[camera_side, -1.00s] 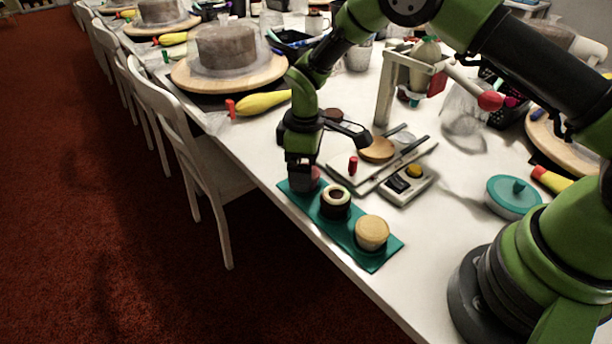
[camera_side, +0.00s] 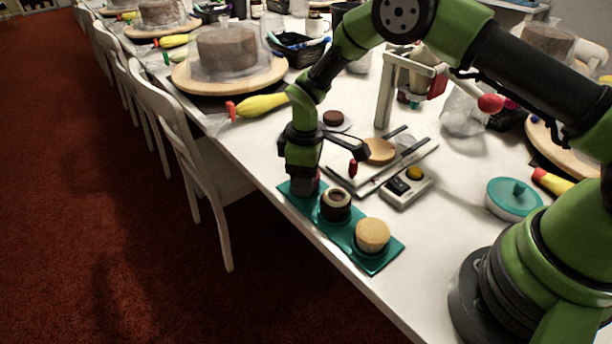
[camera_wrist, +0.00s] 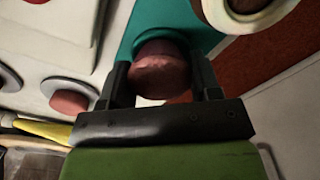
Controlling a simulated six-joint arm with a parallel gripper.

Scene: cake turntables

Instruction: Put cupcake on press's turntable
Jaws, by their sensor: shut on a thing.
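A reddish cupcake (camera_wrist: 160,72) is between the two dark fingers of my gripper (camera_wrist: 162,84) in the wrist view, with the fingers against its sides. In the side view my gripper (camera_side: 304,186) is at the far end of the teal mat (camera_side: 345,243) and mostly hides that cupcake. A dark cupcake with a pale ring (camera_side: 335,204) and a pale-topped cupcake (camera_side: 372,235) stand on the same mat. The press (camera_side: 384,95) has a white frame and a red-knobbed lever. The small round wooden turntable (camera_side: 379,151) sits on its base and looks bare.
A grey control box with a yellow button (camera_side: 408,186) lies beside the press base. A teal lidded dish (camera_side: 513,198) is to the right. A dark disc on a pale plate (camera_side: 333,118) lies behind my gripper. A large cake stand (camera_side: 205,83) is at the back left.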

